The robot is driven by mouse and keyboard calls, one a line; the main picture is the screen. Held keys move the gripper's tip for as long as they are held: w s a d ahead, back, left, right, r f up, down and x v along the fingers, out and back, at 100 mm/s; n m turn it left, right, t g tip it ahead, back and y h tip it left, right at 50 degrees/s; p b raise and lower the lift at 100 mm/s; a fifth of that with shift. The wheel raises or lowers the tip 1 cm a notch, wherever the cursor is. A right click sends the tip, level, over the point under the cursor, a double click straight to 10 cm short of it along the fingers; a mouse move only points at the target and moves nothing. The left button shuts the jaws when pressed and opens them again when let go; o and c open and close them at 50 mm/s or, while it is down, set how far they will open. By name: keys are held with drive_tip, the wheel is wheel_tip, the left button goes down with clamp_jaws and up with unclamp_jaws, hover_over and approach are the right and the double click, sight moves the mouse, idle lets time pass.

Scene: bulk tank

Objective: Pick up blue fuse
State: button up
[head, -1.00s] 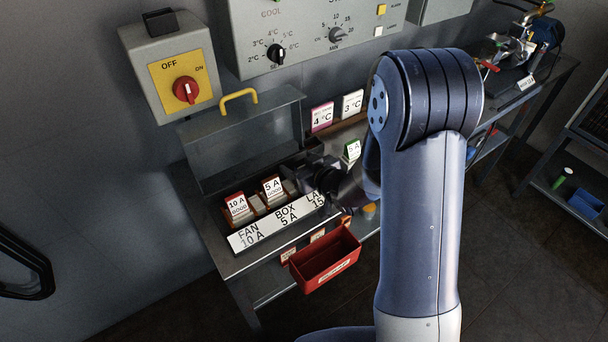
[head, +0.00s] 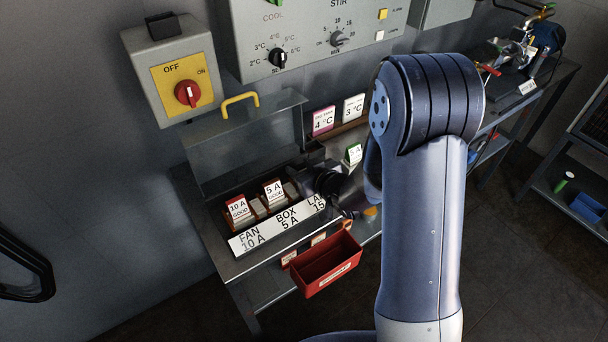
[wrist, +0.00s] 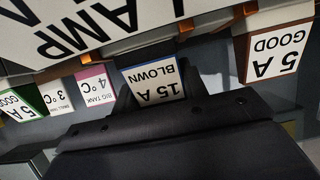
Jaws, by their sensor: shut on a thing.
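The blue fuse (wrist: 155,88) has a blue-edged white label reading "15 A BLOWN", upside down in the wrist view. My gripper (wrist: 158,97) is shut on it, with one dark finger on each side. The fuse is close to the labelled strip of the fuse box, by the "LAMP" marking; I cannot tell whether it is still seated. In the head view my gripper (head: 322,176) is at the right end of the fuse box (head: 258,240), and the blue fuse is hidden there.
A red 10 A fuse (head: 238,208) and a 5 A fuse (head: 273,191) stand in the box. A raised grey cover (head: 245,145) is behind. A green-edged 5 A fuse (head: 353,153) and 4 °C and 3 °C tags stand right. A red bin (head: 326,265) hangs in front.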

wheel_tip(320, 180, up, 10)
drive_tip(key=p, duration=0.2)
drive_tip(key=shift+f, duration=0.1)
idle(1.0)
